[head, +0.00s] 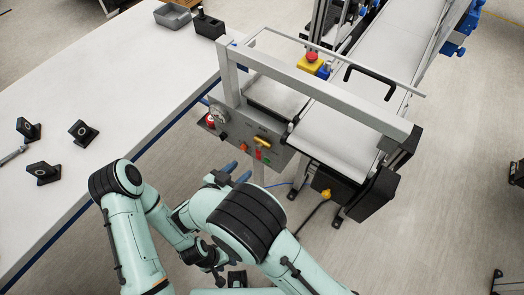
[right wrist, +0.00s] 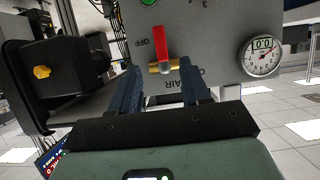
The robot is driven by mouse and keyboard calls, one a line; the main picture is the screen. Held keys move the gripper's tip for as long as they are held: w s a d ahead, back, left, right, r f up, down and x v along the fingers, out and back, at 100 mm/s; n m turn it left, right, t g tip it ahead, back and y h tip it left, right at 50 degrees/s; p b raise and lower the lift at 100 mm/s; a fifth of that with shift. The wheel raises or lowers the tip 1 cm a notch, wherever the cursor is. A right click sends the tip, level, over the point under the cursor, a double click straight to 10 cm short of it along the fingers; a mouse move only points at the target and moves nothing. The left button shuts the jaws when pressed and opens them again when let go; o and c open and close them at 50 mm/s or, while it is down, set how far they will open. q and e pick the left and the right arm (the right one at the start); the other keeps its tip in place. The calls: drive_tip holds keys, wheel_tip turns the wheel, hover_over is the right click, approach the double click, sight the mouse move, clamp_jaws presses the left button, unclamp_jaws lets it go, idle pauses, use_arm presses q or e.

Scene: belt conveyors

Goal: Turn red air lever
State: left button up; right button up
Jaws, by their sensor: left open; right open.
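The red air lever (right wrist: 160,44) hangs from a brass valve on the grey control panel. In the right wrist view it points up in the picture, beside the word OFF. In the head view the lever (head: 258,154) is a small red spot below the yellow valve. My right gripper (right wrist: 164,82) is open and empty. In the head view the right gripper (head: 236,172) is below the panel's front. My left gripper (head: 236,278) is low at the bottom edge, mostly hidden by my arm.
The panel (head: 236,129) also carries a gauge (right wrist: 260,56) and buttons. A grey frame beam (head: 330,92) runs above it. The conveyor (head: 350,125) lies behind and right, with a black motor housing (head: 360,198). A white table (head: 95,85) stands at left.

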sight(258, 155)
drive_tip(key=p+x, duration=0.1)
drive_tip(key=x, duration=1)
drive_tip(key=shift+w+d+f, duration=0.1)
drive_tip(key=shift+w+f, duration=0.05)
drive_tip(key=shift+w, duration=0.1)
clamp_jaws()
